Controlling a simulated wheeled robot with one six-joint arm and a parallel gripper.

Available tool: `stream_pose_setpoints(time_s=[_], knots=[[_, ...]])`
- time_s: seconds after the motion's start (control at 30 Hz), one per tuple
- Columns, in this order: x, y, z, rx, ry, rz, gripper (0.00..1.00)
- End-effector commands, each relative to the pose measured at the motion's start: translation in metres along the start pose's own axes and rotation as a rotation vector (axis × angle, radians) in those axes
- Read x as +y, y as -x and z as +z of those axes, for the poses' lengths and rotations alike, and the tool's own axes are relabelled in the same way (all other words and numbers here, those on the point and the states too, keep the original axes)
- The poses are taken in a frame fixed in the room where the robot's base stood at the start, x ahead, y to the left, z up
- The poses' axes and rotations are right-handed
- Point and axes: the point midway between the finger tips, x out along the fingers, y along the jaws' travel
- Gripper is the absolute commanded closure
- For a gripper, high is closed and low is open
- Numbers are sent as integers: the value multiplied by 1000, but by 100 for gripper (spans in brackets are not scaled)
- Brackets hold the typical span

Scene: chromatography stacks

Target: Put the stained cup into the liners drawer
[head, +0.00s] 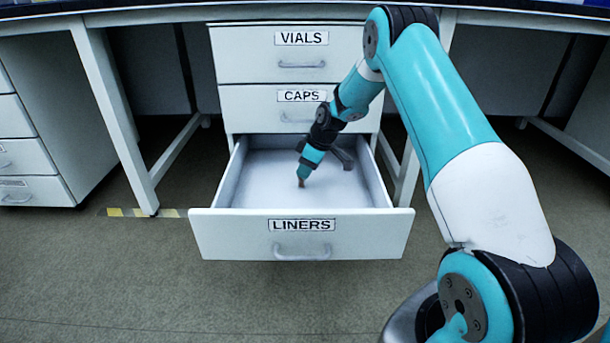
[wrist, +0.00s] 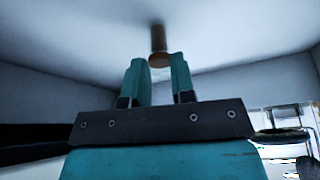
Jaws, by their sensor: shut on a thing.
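The open liners drawer (head: 302,233) is pulled out below the caps drawer, with its label and handle facing me. My gripper (head: 304,170) reaches down inside it, over the white drawer floor. The gripper is shut on a small brown thing, taken to be the stained cup (head: 301,183), at its fingertips. In the wrist view the cup (wrist: 158,60) shows as a brown round-ended piece between the two teal fingers (wrist: 160,72). It is close to the drawer floor; I cannot tell whether it touches.
The closed vials drawer (head: 301,52) and caps drawer (head: 250,102) are above the liners drawer. Its side walls stand on both sides of my gripper. The visible drawer floor looks otherwise empty. Another drawer cabinet (head: 25,155) is at the left, beyond a white bench leg (head: 118,120).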

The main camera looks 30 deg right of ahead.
Motion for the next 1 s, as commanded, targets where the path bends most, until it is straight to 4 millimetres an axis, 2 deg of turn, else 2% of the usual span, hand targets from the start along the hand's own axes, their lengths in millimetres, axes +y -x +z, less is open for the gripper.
stream_pose_setpoints(time_s=[0.33, 0.37, 0.43, 0.47, 0.77, 0.87, 1.0], knots=[[0, -3, 1, 1, 0, 1, 98], [0, -2, 1, 1, 0, 2, 69], [0, -2, 0, 1, 1, 2, 53], [0, -2, 0, 1, 1, 2, 51], [0, 1, -1, 1, 1, 2, 51], [1, 14, -2, 2, 0, 2, 51], [1, 45, -3, 2, -1, 3, 51]])
